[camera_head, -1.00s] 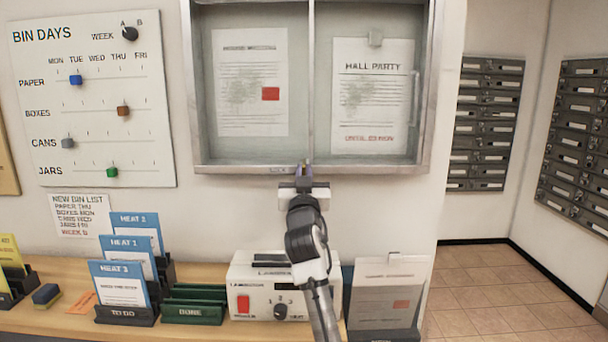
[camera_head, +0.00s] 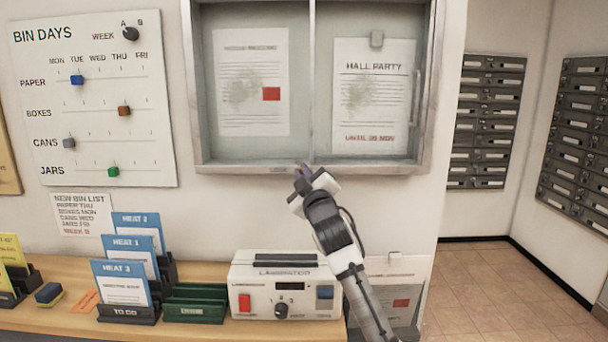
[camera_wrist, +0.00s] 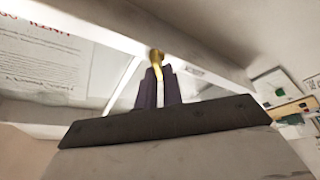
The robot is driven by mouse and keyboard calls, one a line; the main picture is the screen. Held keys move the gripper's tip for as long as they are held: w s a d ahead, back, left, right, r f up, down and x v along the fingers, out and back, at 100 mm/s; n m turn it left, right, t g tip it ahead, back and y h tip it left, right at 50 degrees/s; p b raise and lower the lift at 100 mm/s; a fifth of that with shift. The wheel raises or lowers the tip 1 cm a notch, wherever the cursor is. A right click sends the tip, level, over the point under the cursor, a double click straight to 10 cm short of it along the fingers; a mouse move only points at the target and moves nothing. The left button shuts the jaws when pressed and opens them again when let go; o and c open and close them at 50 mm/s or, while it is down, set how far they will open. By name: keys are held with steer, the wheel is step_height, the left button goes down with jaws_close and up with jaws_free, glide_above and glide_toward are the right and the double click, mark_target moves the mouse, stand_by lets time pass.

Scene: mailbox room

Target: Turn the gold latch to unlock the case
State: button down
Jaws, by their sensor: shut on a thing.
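The glass-fronted notice case (camera_head: 200,166) hangs on the wall with two panes. The gold latch (camera_wrist: 156,56) shows in the wrist view at the case's lower frame, between the purple fingertips of my gripper (camera_wrist: 158,88). My gripper is shut on the latch. In the head view my gripper (camera_head: 304,171) is at the middle of the bottom frame and looks tilted, with the arm coming up from the lower right. The fingers hide most of the latch there.
Below on the counter stand a laminator (camera_head: 262,297), card holders with blue cards (camera_head: 124,285) and a green rack (camera_head: 195,303). A framed sheet (camera_head: 400,290) is partly behind my arm. A bin-days board (camera_head: 95,100) hangs at left.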

steer(key=shift+f+n+g+y+p, duration=0.15)
steer(key=shift+n+g+p, duration=0.5)
steer(key=shift+n, duration=1)
steer(key=shift+r+n+g+y+p, duration=0.1)
steer(key=shift+n+g+y+p, duration=0.3)
steer(key=shift+n, duration=1.3)
steer(key=shift+f+n+g+y+p, duration=0.1)
steer(key=shift+n+g+p, duration=0.7)
steer(key=shift+n, duration=0.85)
steer(key=shift+a, duration=0.1)
steer(key=c, duration=1.5)
jaws_free()
steer(key=shift+c, duration=0.2)
steer(key=b+v, duration=0.4)
steer(key=v, duration=1)
steer(key=shift+b, duration=0.4)
